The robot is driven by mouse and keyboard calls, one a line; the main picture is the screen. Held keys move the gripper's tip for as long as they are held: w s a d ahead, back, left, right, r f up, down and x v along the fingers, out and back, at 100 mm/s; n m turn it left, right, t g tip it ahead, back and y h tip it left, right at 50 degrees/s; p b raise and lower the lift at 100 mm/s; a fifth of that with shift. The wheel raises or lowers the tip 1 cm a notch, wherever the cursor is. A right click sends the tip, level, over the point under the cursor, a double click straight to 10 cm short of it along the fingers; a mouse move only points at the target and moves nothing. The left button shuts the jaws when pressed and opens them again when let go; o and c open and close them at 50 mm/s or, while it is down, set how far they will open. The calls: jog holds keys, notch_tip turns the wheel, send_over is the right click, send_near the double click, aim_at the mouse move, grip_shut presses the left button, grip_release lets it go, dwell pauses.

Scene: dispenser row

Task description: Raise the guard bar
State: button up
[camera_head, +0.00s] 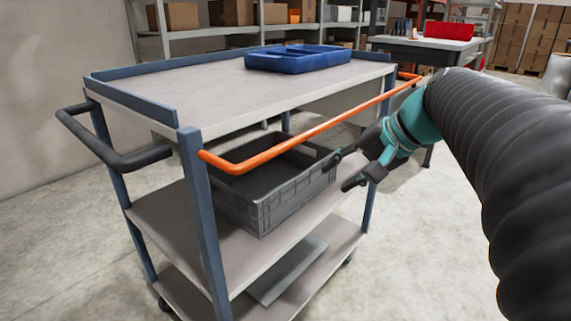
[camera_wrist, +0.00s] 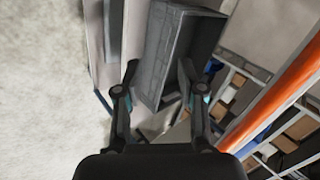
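The guard bar (camera_head: 310,133) is an orange rail along the near long side of a trolley. Its ends bend in toward the blue corner posts, and it runs level just below the top deck. My gripper (camera_head: 343,171) is open and empty. In the head view it shows below the bar, toward the bar's right end, with its fingers pointing left at a grey crate (camera_head: 258,202). In the wrist view the bar (camera_wrist: 285,92) slants along the right side, outside my open fingers (camera_wrist: 158,68). No contact with the bar shows.
The crate stands on the trolley's middle shelf (camera_head: 165,215) and also shows beyond my fingers in the wrist view (camera_wrist: 180,50). A blue tray (camera_head: 298,59) lies on the top deck. A black push handle (camera_head: 110,150) sticks out left. The floor in front is clear.

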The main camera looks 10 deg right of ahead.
jog(key=shift+n+g+h, duration=0.4)
jog(key=shift+n+h, duration=0.2)
jog(key=s+a+f, duration=0.2)
jog(key=s, duration=0.1)
jog(key=shift+a+f+p, duration=0.1)
jog(key=shift+a+p, duration=0.1)
jog(key=shift+p, duration=0.15)
jog(key=s+d+f+h, duration=0.3)
jog(key=s+f, duration=0.1)
jog(key=f, duration=0.2)
jog(key=s+a+f+n+h+p, duration=0.1)
jog(key=s+a+f+n+p, duration=0.1)
jog(key=s+a+n, duration=0.3)
jog(key=shift+s+a+f+n+h, duration=0.25)
jog(key=shift+s+f+n, duration=0.3)
jog(key=shift+s, duration=0.5)
jog(key=shift+a+r, duration=0.1)
jog(key=shift+a, duration=0.1)
grip_shut()
